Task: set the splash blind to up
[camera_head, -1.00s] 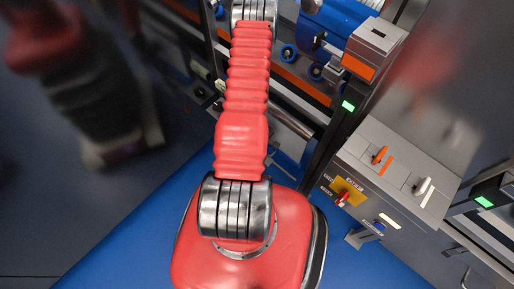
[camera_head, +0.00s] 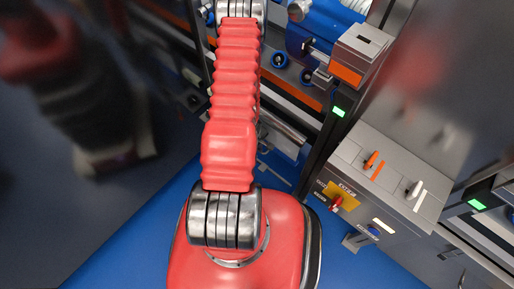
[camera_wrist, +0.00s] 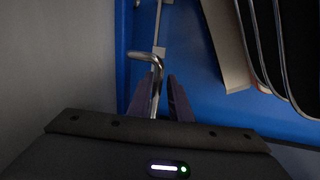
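In the wrist view a bent bare metal rod (camera_wrist: 149,57), like a handle, hangs from a pale upright strip on a blue surface. My gripper (camera_wrist: 158,78) has its two dark fingers apart, one on each side of the rod's lower part. I cannot tell whether either finger touches it. No part is clearly recognizable as the splash blind, so its position cannot be read. In the head view my red arm reaches up and away, and my gripper is out of the frame.
A grey control box (camera_head: 348,152) at right carries an orange lever (camera_head: 373,160), a white lever (camera_head: 414,188) and a red knob (camera_head: 336,204). Machinery with blue rollers stands behind my arm. In the wrist view a pale panel (camera_wrist: 229,45) hangs right of the fingers.

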